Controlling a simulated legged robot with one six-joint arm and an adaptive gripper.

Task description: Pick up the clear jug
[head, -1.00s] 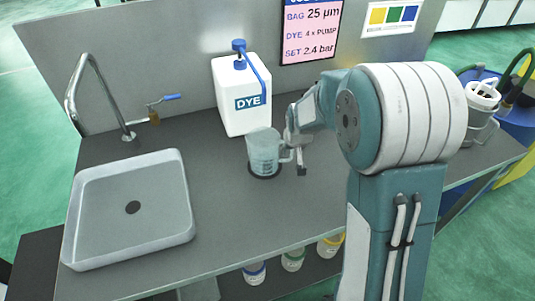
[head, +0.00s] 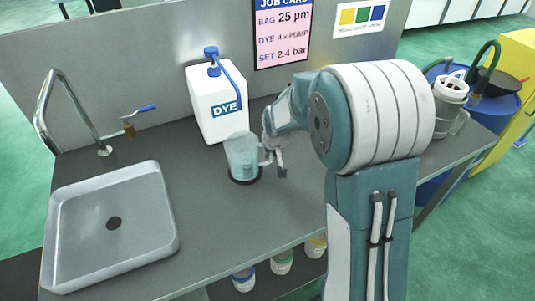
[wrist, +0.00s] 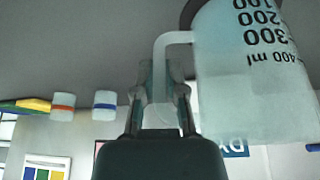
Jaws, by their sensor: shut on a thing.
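The clear jug (head: 242,157) is upright on a dark round spot (head: 246,180) on the grey bench, in front of the white DYE container (head: 217,103). I cannot tell whether its base touches the bench. In the wrist view the jug (wrist: 255,75) fills the right side, with black volume marks up to 400 ml and a pale handle (wrist: 172,40) toward the fingers. My gripper (head: 274,158) is at the jug's right side. In the wrist view my gripper (wrist: 162,85) has its fingers around the handle, shut on it.
A square sink (head: 110,225) with a tall tap (head: 75,110) is at the left of the bench. A grey pitcher-like vessel (head: 450,105) stands at the right end, by a blue drum (head: 490,105). Several lidded pots (head: 281,262) sit on the shelf below. The bench front is clear.

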